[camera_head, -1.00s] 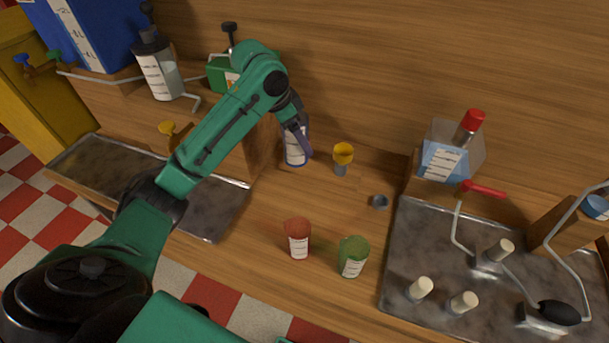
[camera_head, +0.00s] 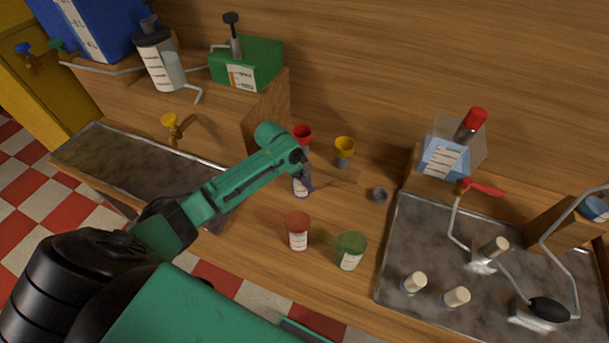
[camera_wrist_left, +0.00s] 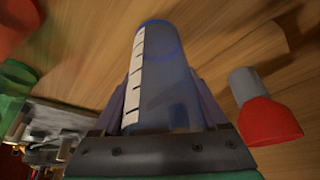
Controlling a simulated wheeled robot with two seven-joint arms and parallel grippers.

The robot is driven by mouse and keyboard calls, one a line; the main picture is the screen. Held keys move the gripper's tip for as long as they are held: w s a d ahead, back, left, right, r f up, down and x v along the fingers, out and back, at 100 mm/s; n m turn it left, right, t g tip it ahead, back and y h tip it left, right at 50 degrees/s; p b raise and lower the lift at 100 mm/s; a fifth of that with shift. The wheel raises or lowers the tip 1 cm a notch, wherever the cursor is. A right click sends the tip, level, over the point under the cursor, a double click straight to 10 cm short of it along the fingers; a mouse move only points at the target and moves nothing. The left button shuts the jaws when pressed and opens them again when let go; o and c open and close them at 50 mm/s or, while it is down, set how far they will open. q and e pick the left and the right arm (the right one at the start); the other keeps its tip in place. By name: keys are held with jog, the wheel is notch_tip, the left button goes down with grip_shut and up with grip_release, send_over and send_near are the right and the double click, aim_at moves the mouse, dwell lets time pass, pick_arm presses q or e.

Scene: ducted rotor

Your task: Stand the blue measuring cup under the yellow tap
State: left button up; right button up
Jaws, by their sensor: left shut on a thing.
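The blue measuring cup (camera_head: 300,187) is clear blue with a white scale strip. My left gripper (camera_head: 308,180) is shut on it, over the middle of the wooden counter. In the left wrist view the cup (camera_wrist_left: 170,80) lies between the two fingers (camera_wrist_left: 165,105). I cannot tell whether its base touches the counter. The yellow tap (camera_head: 175,128) juts from the wooden block at the left, above a metal tray (camera_head: 120,165), well left of the cup. My right gripper is not in view.
A red cup (camera_head: 297,230) and a green cup (camera_head: 351,250) stand in front. A grey ring (camera_head: 379,195) lies right. The wooden block's end (camera_head: 268,115) stands between cup and tap.

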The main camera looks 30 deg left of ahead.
pick_arm(q)
jog(key=shift+f, duration=0.1)
jog(key=o, duration=1.3)
